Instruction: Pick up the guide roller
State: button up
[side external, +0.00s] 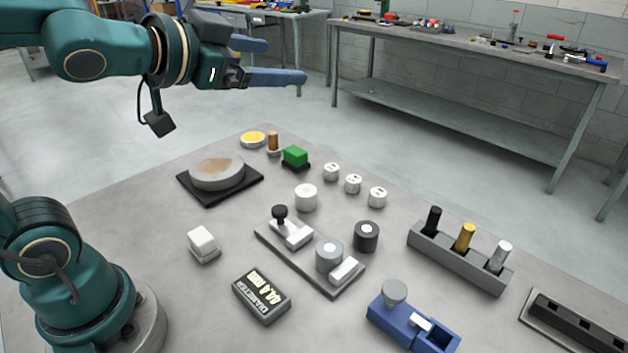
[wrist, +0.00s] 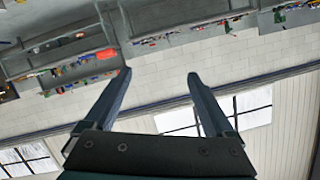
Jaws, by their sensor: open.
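My gripper (side external: 286,61) is open and empty, held high above the far side of the grey table and pointing sideways to the right. In the wrist view its two fingers (wrist: 158,73) stand apart with nothing between them. Several roller-like cylinders stand upright on the table, well below the gripper: a dark cylinder with a pale centre (side external: 366,236), a plain white cylinder (side external: 306,197), and three small white marked cylinders (side external: 353,183). I cannot tell for certain which is the guide roller. The wrist view shows none of them.
A grey fixture plate (side external: 338,285) carries a black-knobbed block and a grey cylinder. A rack (side external: 456,264) holds three upright pins. A blue vise-like block (side external: 388,318), diameter display (side external: 262,297), white block (side external: 203,242), green block (side external: 295,156) and round disc (side external: 216,173) stand around.

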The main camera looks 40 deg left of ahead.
jog(key=w+d+r+m+t+h, duration=0.2)
jog(key=w+d+m+h, duration=0.15)
jog(key=w+m, duration=0.2)
jog(key=m+g+h, duration=0.8)
jog(key=g+h, duration=0.2)
send_over(321, 244)
jog(key=w+a, duration=0.2)
jog(key=w, duration=0.2)
notch_tip(321, 244, down, 16)
jog(key=s+f+g, duration=0.1)
jog(key=f, duration=0.2)
jog(key=s+a+f+g, duration=0.1)
jog(key=s+f, duration=0.1)
jog(key=f, duration=0.1)
jog(key=s+a+f+g+h, duration=0.1)
jog(key=f+g, duration=0.1)
jog(key=f, duration=0.2)
jog(key=shift+s+a+f+n, duration=0.1)
jog(key=shift+s+a+n, duration=0.15)
jog(key=shift+s, duration=0.15)
jog(key=shift+s+f, duration=0.1)
jog(key=shift+f, duration=0.15)
jog(key=shift+x, duration=2.45)
grip_shut()
